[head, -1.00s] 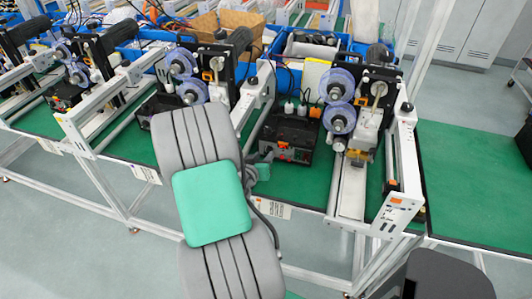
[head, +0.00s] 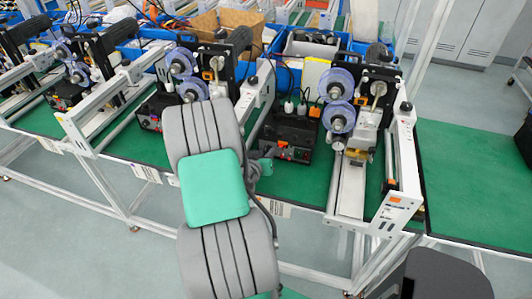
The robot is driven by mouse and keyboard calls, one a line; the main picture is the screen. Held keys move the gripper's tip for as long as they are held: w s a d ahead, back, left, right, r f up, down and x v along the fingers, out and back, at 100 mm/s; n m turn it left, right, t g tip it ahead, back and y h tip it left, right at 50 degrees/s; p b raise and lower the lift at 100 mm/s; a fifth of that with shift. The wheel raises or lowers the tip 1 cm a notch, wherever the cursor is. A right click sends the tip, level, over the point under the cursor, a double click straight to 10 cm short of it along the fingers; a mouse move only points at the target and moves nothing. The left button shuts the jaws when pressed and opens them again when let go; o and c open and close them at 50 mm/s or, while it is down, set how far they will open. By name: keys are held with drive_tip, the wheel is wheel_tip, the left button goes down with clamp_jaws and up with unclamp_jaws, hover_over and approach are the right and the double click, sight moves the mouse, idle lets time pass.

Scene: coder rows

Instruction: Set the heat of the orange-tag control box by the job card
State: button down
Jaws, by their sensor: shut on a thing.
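A black control box (head: 296,133) stands on the green bench top right of my arm, with an orange mark and small red spots on its front. Its heat setting is too small to read. A second dark control box (head: 150,112) stands further left, partly behind my arm. A white printed card (head: 275,208) hangs on the bench's front edge below the first box, partly covered by my arm; its print is not legible. My grey arm with its teal cover crosses the middle of the view. A teal wrist part shows beside it, but the gripper's fingertips are hidden.
A coder machine with purple reels (head: 338,116) stands right of the first box, and a white frame rail (head: 402,180) runs beside it. Blue bins (head: 310,45) line the back.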

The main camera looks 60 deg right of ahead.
drive_tip(key=shift+w+d, duration=0.1)
idle(0.3)
drive_tip(key=m+t+b, duration=0.1)
drive_tip(key=m, duration=0.1)
drive_tip(key=m+t+b, duration=0.1)
drive_tip(key=shift+s+m+t+b, duration=0.25)
drive_tip(key=shift+m+t+b, duration=0.05)
drive_tip(key=shift+b, duration=0.05)
drive_tip(key=shift+m+t+b, duration=0.6)
drive_tip(key=shift+m+b, duration=0.1)
drive_tip(key=shift+m, duration=0.1)
drive_tip(key=c, duration=1.4)
unclamp_jaws()
drive_tip(key=shift+c, duration=0.2)
